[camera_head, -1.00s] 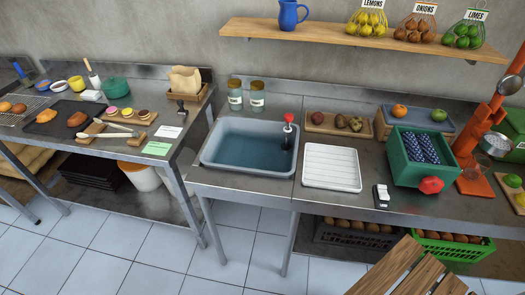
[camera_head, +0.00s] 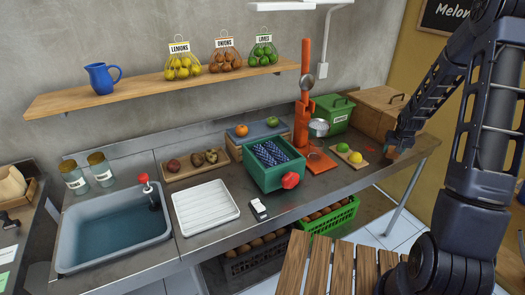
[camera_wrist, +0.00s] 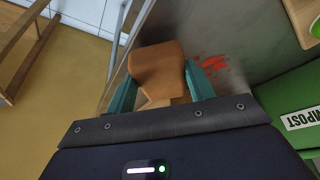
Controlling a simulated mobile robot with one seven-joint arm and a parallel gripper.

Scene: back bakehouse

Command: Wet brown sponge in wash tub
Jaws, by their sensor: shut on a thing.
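The grey wash tub (camera_head: 120,254) stands at the left end of the counter in the head view, filled with blue-grey water (camera_head: 108,228). My gripper (camera_head: 393,147) is at the far right end of the counter in the head view, well away from the tub. In the wrist view my gripper (camera_wrist: 160,90) has its teal fingers on both sides of the brown sponge (camera_wrist: 158,68) and is shut on it. The sponge's lower part is partly hidden by the gripper. In the head view the sponge is too small to make out clearly.
A red stain (camera_wrist: 213,63) marks the counter near the sponge. A green compost box (camera_wrist: 295,112) is close at right in the wrist view. Between gripper and tub stand the orange press (camera_head: 303,110), green crate (camera_head: 277,178), white tray (camera_head: 205,208) and red-topped tap (camera_head: 146,185).

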